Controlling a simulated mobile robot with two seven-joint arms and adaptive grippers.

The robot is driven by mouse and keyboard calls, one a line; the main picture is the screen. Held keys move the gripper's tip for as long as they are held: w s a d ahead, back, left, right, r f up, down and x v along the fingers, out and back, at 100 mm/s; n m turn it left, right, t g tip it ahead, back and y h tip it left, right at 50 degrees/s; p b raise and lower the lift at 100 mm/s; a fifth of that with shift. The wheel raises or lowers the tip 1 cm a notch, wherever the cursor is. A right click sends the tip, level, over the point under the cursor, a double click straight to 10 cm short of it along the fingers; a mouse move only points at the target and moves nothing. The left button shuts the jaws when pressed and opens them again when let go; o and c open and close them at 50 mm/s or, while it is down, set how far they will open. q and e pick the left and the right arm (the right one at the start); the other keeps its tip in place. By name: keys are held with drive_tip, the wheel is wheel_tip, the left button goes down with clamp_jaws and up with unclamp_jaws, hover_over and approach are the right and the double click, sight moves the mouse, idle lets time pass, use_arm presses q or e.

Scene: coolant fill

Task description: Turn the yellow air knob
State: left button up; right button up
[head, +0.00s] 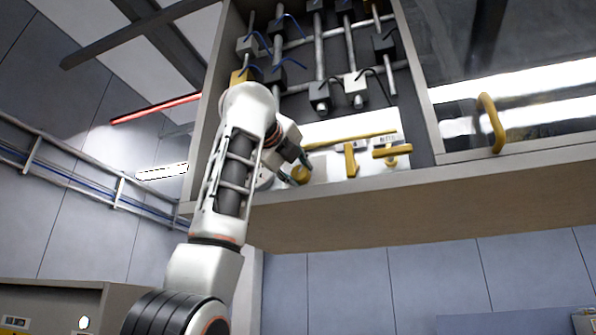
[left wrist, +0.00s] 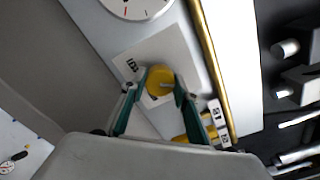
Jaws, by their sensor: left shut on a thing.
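The yellow air knob (head: 300,174) is a round yellow knob on a white panel inside the open cabinet. Part of the knob is hidden by the fingers. My right gripper is in neither view.
Right of the knob are a yellow lever (head: 350,160) and a yellow T-shaped handle (head: 393,151). A yellow pipe (left wrist: 214,70) runs close by. A round gauge (left wrist: 137,3) sits beside the knob. The cabinet's lower edge (head: 420,185) lies just below the panel.

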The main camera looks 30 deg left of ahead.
use_arm(q)
drive_tip(key=shift+m, duration=0.7)
drive_tip(key=shift+f, duration=0.1)
drive_tip(key=o, duration=1.1)
drive_tip(key=shift+s, duration=0.15)
drive_tip(key=shift+s+d, duration=0.15)
drive_tip(key=shift+s, duration=0.1)
drive_tip(key=v, duration=1.1)
